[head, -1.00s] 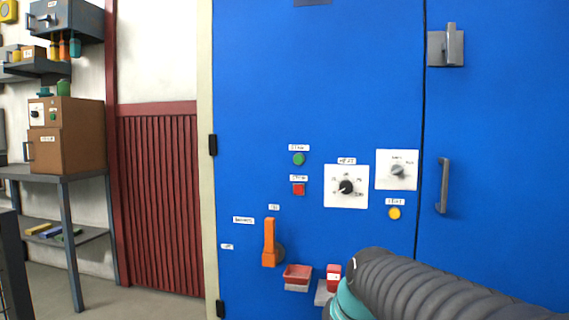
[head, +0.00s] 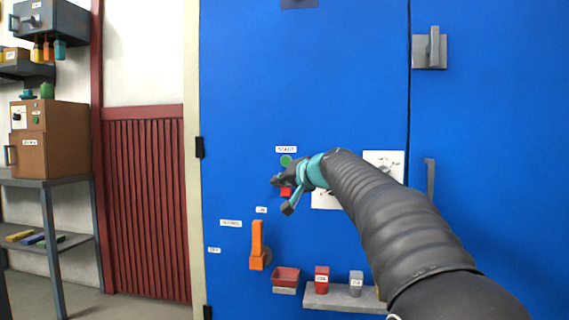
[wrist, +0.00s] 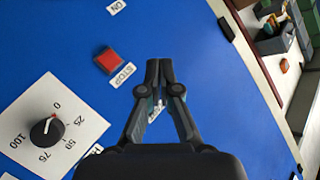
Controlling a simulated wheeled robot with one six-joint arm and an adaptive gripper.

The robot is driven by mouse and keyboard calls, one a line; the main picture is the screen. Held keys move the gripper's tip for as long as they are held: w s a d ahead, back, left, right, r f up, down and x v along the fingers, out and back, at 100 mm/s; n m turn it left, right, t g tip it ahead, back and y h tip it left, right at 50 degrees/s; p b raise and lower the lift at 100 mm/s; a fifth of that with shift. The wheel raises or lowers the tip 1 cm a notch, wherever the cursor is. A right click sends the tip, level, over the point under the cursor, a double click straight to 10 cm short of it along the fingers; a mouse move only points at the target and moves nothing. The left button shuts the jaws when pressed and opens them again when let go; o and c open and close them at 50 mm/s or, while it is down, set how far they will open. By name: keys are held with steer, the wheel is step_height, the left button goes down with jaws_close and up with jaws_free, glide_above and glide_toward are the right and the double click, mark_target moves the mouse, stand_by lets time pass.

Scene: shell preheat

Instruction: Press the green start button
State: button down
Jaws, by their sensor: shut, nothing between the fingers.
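The green start button (head: 286,160) is round and sits on the blue panel under a small white label (head: 286,149). In the head view it shows just above my gripper (head: 277,182), which is in front of the panel. The red stop button (head: 286,192) is partly covered by my gripper there. In the wrist view my gripper (wrist: 159,66) is shut and empty, with the red stop button (wrist: 108,61) and its STOP label (wrist: 123,75) to its left. A white label shows between the finger links. The green button is not visible in the wrist view.
The heat dial (wrist: 45,130) is at the lower left of the wrist view. An orange lever (head: 257,245), a red tray (head: 286,275) and a grey shelf with a red block (head: 322,279) are below my arm. A door handle (head: 429,180) is at right.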

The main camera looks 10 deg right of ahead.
mark_target(285, 162)
steer(key=shift+t, duration=0.6)
step_height(285, 162, up, 4)
steer(key=shift+w, duration=0.1)
steer(key=w+p, duration=0.1)
steer(key=w, duration=0.1)
steer(key=w+d+p, duration=0.1)
steer(key=w+p, duration=0.1)
steer(key=w+d+p, duration=0.1)
steer(key=w, duration=0.1)
steer(key=shift+w+d+p, duration=0.2)
steer(key=shift+p, duration=0.1)
steer(key=shift+w+d+p, duration=0.3)
steer(key=shift+w+p, duration=0.05)
steer(key=shift+w, duration=0.55)
steer(key=shift+w, duration=0.1)
stand_by(0.4)
steer(key=shift+w+d, duration=0.15)
steer(key=shift+w, duration=0.1)
